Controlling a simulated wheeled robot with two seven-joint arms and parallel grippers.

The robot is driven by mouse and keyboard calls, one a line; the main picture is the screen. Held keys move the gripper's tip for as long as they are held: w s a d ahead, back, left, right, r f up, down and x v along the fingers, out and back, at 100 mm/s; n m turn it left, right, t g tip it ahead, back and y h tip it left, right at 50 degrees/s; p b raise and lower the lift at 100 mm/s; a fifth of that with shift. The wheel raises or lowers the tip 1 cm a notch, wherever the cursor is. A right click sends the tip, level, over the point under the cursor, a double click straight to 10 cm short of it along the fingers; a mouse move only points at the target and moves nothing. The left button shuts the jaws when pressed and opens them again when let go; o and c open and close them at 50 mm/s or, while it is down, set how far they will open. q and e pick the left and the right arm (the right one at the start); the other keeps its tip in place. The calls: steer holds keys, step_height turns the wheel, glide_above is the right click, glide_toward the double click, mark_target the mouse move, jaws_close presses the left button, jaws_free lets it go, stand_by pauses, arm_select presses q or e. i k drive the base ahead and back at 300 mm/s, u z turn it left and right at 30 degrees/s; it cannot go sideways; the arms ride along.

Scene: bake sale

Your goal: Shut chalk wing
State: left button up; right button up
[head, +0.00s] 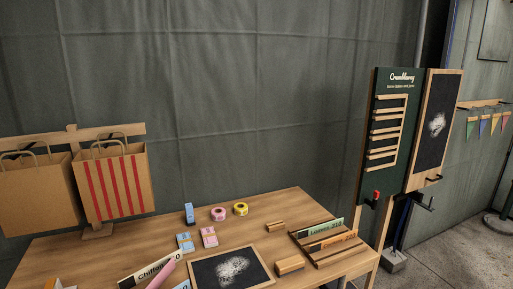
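The chalk wing (432,155) is a tall wood-framed black chalkboard with a white chalk smudge, at the right in the head view. It stands beside the green menu board (387,84), which has white lettering and several wooden slats. The wing is swung out to the right of the board, so the board's slatted face is uncovered. A small dark handle (435,178) shows near the wing's lower edge. A red-topped dark piece (376,196) sits under the board's lower edge. Neither of my grippers is in view.
A wooden table (85,250) fills the lower middle, with a small chalkboard (203,267), tape rolls (218,213) and a slotted sign rack (316,257). Paper bags (137,185) hang at left. Bunting (483,125) hangs beyond the wing. Floor right of the board's post looks mostly clear.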

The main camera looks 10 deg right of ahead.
mark_target(441, 89)
steer(key=z, duration=2.35)
steer(key=i, duration=1.8)
steer(key=z, duration=0.25)
steer(key=i, duration=1.6)
steer(key=u, duration=0.85)
